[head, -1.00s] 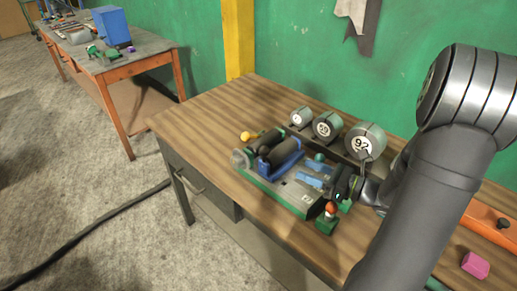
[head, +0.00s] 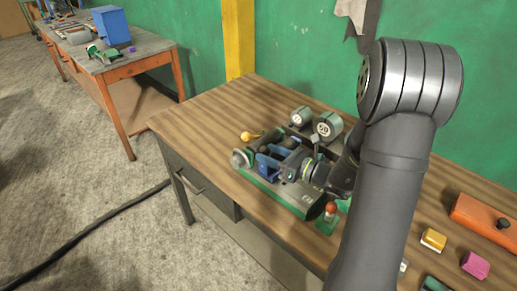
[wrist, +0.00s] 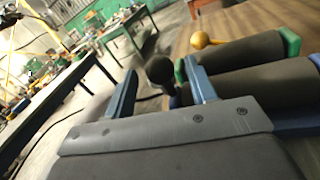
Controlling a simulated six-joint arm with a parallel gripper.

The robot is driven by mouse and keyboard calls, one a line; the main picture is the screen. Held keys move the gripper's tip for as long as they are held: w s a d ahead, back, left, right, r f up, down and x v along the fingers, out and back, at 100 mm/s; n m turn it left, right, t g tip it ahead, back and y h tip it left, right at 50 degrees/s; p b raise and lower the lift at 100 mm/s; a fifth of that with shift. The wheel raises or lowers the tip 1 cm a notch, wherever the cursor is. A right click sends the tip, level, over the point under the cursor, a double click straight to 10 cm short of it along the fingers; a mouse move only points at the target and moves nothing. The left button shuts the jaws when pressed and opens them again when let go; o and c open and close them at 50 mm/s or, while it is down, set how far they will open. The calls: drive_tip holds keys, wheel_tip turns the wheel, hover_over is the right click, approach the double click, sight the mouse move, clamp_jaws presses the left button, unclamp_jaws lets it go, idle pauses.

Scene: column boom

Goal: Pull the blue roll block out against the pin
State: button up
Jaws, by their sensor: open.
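The blue roll block (head: 290,142) sits on the green-edged fixture (head: 268,192) on the wooden table, mostly hidden behind my gripper in the head view. In the wrist view its blue frame (wrist: 297,122) and dark roller (wrist: 245,88) show at the right. My gripper (head: 262,160) is low over the fixture's left part. Its two blue fingers are apart in the wrist view (wrist: 160,66). A dark round knob (wrist: 160,72) shows between the fingertips; I cannot tell whether they touch it. I cannot make out the pin for certain.
Numbered grey drums (head: 327,126) stand behind the fixture. Yellow (head: 433,239) and pink (head: 474,264) blocks lie at the right. The table's left end is clear.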

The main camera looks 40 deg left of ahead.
drive_tip(key=shift+s+a, duration=0.2)
drive_tip(key=shift+a, duration=0.85)
drive_tip(key=shift+s+a, duration=0.2)
drive_tip(key=shift+a, duration=0.85)
